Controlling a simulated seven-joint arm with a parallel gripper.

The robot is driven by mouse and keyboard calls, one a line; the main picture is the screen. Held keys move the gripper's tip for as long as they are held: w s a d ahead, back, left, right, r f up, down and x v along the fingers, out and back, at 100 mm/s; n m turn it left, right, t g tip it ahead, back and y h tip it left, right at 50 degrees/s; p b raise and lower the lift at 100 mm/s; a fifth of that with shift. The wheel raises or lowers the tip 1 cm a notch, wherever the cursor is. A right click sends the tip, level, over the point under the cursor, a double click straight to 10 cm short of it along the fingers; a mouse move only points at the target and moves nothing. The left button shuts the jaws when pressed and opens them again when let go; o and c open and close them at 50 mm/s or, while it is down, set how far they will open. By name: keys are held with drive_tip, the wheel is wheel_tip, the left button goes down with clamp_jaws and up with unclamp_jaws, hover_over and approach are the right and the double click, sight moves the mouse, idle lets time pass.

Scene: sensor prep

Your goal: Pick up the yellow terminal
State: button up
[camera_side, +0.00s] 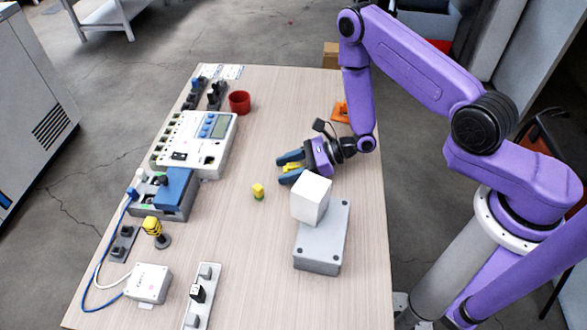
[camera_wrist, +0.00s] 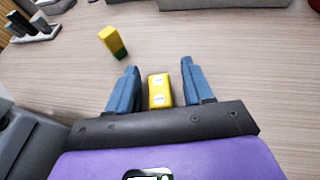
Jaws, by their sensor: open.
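A yellow block with two white round spots, which looks like the yellow terminal (camera_wrist: 160,91), lies between the fingers of my gripper (camera_wrist: 160,66) in the wrist view. A gap shows on each side of it, wider on the right. In the side view the yellow terminal (camera_side: 292,167) shows partly between the blue fingers of my gripper (camera_side: 281,170), low over the table. My gripper is open. A second yellow block with a green end (camera_side: 258,190) stands apart, beyond the fingertips; it also shows in the wrist view (camera_wrist: 112,41).
A white box (camera_side: 311,200) on a grey block (camera_side: 322,240) stands close to my gripper in the side view. A red cup (camera_side: 239,102), a white meter unit (camera_side: 190,140) and a blue-topped device (camera_side: 174,188) stand farther left. Bare table (camera_side: 235,240) lies between.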

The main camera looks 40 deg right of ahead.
drive_tip(key=shift+w+a+f, duration=0.2)
drive_tip(key=shift+w+a, duration=0.05)
drive_tip(key=shift+a, duration=0.2)
clamp_jaws()
drive_tip(key=shift+r, duration=0.15)
